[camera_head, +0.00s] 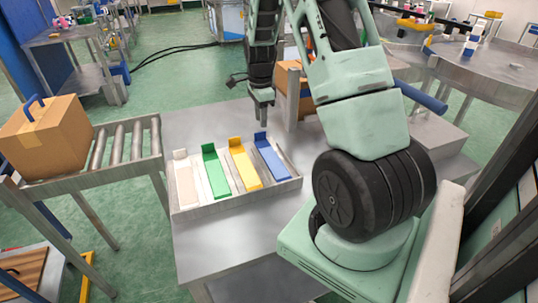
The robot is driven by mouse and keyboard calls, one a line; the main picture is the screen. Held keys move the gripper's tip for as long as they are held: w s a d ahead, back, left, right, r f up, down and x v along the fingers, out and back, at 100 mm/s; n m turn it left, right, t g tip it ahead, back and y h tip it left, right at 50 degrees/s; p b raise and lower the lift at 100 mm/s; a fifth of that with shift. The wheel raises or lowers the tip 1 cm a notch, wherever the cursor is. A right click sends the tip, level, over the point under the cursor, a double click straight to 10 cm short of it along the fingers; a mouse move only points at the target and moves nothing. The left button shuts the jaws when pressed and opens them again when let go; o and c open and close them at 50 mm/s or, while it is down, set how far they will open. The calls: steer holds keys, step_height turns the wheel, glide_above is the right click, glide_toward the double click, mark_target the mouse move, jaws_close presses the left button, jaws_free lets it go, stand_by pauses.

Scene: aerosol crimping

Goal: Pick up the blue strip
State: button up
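The blue strip (271,160) lies at the right end of a shallow grey tray (236,200), with its raised tab at the far end. My gripper (262,115) points down from above, just beyond the far end of the blue strip, and looks apart from it. Its fingers overlap in this view, so I cannot tell whether it is open or shut. I see nothing hanging from it.
White (181,172), green (216,172) and yellow (244,166) strips lie left of the blue one. A metal post (292,98) and a cardboard box (306,99) stand behind the tray. A roller conveyor (118,150) carrying a carton (45,138) is at left. The table's front is bare.

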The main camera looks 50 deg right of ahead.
mark_target(262, 132)
steer(key=shift+s+f+p, duration=0.2)
steer(key=shift+f+p, duration=0.1)
steer(key=shift+f, duration=2.7)
jaws_close()
